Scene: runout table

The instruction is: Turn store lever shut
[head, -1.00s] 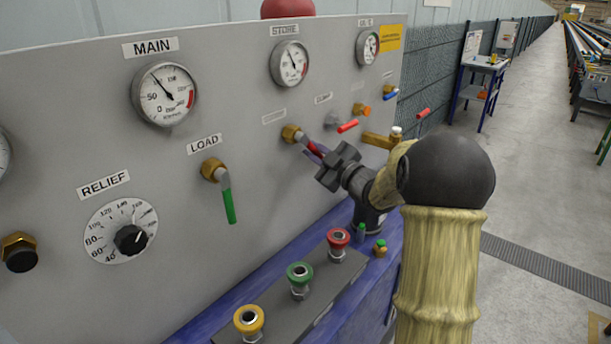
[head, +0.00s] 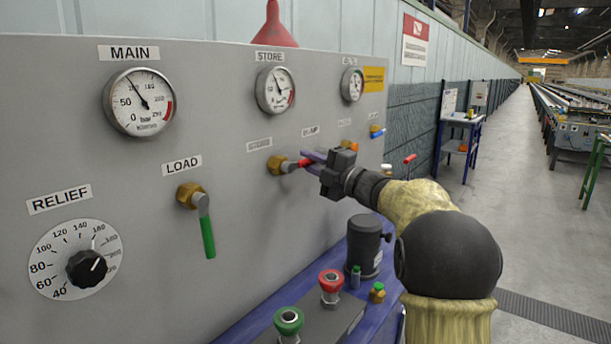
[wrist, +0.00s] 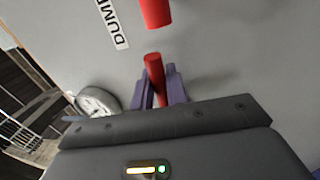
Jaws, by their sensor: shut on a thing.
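The store lever (head: 290,166) has a red handle on a brass valve, under a small label on the grey panel. It points right, close to level. My gripper (head: 312,158) is shut on the handle's outer end with its purple fingers. In the wrist view the red handle (wrist: 154,72) lies between the two fingers (wrist: 160,92). The store gauge (head: 276,90) is above the lever, its needle upward.
The load lever (head: 207,230), with a green handle, hangs down at left. Another red handle (wrist: 156,10) is close beyond the fingers in the wrist view.

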